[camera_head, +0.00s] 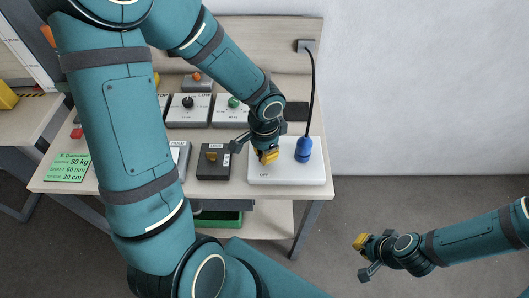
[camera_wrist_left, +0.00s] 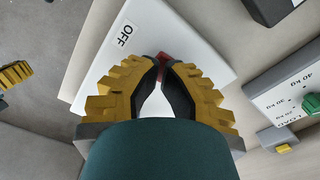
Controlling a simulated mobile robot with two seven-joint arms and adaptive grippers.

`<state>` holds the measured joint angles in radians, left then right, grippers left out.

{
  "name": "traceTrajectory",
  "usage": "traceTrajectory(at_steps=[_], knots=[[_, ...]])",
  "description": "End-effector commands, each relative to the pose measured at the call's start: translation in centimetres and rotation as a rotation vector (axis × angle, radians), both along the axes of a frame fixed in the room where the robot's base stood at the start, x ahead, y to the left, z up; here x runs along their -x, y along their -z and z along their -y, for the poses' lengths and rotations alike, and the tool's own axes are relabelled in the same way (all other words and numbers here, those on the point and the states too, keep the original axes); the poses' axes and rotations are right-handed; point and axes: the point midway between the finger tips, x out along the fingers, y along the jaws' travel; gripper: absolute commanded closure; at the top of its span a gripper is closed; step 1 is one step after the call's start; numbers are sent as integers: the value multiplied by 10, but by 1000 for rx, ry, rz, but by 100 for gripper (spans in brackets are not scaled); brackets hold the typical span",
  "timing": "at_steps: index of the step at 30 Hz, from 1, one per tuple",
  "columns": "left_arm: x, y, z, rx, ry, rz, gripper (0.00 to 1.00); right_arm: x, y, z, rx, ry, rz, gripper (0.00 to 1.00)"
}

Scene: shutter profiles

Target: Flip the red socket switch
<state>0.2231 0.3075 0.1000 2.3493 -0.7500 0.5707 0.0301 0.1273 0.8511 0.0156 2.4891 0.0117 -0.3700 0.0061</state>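The red socket switch (camera_wrist_left: 163,64) shows as a small red patch at my left fingertips in the left wrist view, mostly hidden by them. It sits on a white panel (camera_head: 318,172) marked OFF, on the table's right end. My left gripper (camera_head: 269,157) points down over this panel. Its two yellow fingers come together at the tips over the switch (camera_wrist_left: 162,60); whether they touch it I cannot tell. In the head view the gripper hides the switch. My right gripper (camera_head: 361,242) is away from the table, over the floor at lower right; its finger gap is not clear.
A blue plug (camera_head: 304,150) with a black cable stands on the panel, just right of my left gripper. Grey units with black (camera_head: 188,102) and green (camera_head: 233,102) knobs stand behind.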

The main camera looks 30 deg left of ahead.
Motion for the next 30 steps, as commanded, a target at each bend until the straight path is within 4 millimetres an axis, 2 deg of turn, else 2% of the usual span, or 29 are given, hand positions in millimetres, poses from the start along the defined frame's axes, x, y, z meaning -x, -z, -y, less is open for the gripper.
traceTrajectory(at_steps=[19, 25, 30], knots=[[0, 10, 0, 0, 0, 0, 100, 0, 9, 0, 0, 0, 0, 100], [0, 5, 0, 0, 0, -1, 100, 0, 5, 0, 0, 0, 0, 100], [0, -8, 0, 0, -1, 0, 100, 0, -5, 0, 0, 0, 0, 100]])
